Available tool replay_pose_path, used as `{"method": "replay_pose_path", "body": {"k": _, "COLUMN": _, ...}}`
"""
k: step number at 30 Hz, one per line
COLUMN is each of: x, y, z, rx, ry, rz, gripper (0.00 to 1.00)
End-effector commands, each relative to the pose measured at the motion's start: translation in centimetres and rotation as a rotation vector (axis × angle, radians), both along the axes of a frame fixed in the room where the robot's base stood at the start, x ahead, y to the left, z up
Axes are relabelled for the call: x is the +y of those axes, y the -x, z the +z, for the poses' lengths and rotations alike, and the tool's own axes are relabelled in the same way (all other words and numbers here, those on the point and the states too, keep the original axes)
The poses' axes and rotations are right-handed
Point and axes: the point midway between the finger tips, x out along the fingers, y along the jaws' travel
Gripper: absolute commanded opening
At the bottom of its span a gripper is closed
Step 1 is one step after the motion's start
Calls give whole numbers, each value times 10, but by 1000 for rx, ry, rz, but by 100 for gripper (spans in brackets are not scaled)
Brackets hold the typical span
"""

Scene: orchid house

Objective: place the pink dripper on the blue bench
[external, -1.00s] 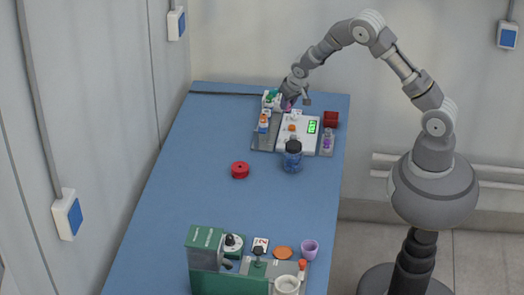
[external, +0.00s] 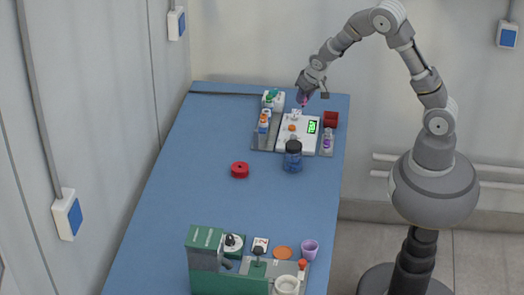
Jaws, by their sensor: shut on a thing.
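My gripper (external: 303,95) is over the far right part of the blue bench (external: 195,190), shut on the pink dripper (external: 305,102). Only a small pink part of the dripper shows below the fingers; the rest is hidden. It appears to be held above the back edge of the grey tray, near the white scale. I cannot tell its exact height.
A grey tray (external: 264,143) holds a white scale (external: 297,147) with a green display and small bottles. A green machine (external: 207,240) stands in front. The bench's left-middle is clear.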

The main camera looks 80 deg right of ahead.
Motion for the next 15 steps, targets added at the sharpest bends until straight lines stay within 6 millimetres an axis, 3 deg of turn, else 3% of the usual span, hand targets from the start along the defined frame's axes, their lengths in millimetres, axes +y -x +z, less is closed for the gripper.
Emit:
{"method": "replay_pose_path", "body": {"k": 8, "x": 72, "y": -11, "z": 0, "rx": 6, "ry": 15, "rz": 138, "gripper": 0}}
{"method": "replay_pose_path", "body": {"k": 11, "x": 113, "y": -13, "z": 0, "rx": 6, "ry": 21, "rz": 216, "gripper": 0}}
{"method": "replay_pose_path", "body": {"k": 15, "x": 185, "y": -5, "z": 1, "rx": 3, "ry": 26, "rz": 356, "gripper": 0}}
